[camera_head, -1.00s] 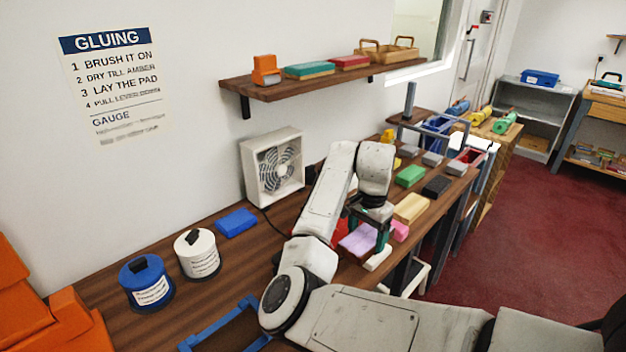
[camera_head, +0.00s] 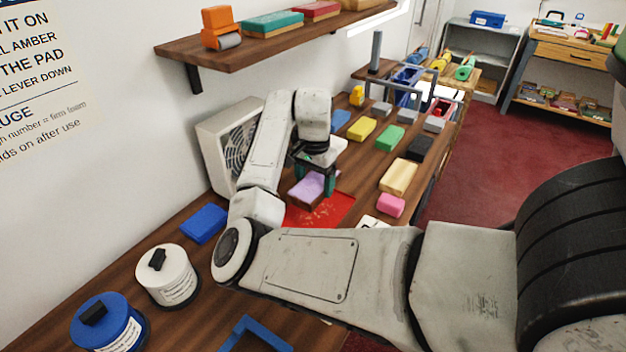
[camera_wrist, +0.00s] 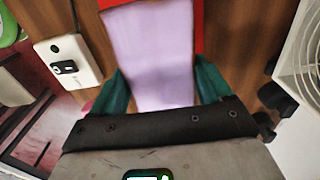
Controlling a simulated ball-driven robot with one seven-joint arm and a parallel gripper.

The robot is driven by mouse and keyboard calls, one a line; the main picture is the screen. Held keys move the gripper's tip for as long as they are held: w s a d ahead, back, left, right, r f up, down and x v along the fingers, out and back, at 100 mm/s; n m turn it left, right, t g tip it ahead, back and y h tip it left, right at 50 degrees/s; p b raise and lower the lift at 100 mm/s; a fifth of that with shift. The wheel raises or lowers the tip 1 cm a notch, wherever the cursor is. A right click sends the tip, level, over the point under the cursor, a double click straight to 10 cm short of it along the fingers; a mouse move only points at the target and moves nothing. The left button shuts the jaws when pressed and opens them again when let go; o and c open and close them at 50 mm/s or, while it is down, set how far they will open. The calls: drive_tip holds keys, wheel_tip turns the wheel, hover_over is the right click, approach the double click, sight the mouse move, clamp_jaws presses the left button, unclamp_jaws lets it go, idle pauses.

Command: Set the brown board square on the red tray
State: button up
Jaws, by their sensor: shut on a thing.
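My gripper (camera_head: 314,184) is shut on a block with a lilac top and a brown lower layer, the brown board (camera_head: 303,201). The lilac face (camera_head: 308,188) points up in the head view. In the wrist view the lilac face (camera_wrist: 152,55) fills the space between the green fingers (camera_wrist: 160,92). The red tray (camera_head: 332,212) lies flat on the counter below and around the board. Its red also shows beyond the board in the wrist view (camera_wrist: 199,25). The board appears slightly turned against the tray. I cannot tell whether it touches the tray.
A pink block (camera_head: 390,205) and a tan block (camera_head: 398,178) stand to the right. A white fan (camera_head: 222,145) is close behind my arm. A blue block (camera_head: 204,223) lies left of the tray. A white device (camera_wrist: 68,60) sits near the counter edge.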

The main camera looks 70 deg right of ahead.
drive_tip(key=shift+f+b, duration=1.95)
drive_tip(key=shift+f, duration=1.25)
drive_tip(key=shift+a, duration=0.1)
drive_tip(key=shift+f+p, duration=0.35)
drive_tip(key=shift+f, duration=0.25)
drive_tip(key=o, duration=1.1)
drive_tip(key=shift+r, duration=0.1)
wheel_tip(320, 180, up, 9)
drive_tip(key=shift+r, duration=0.8)
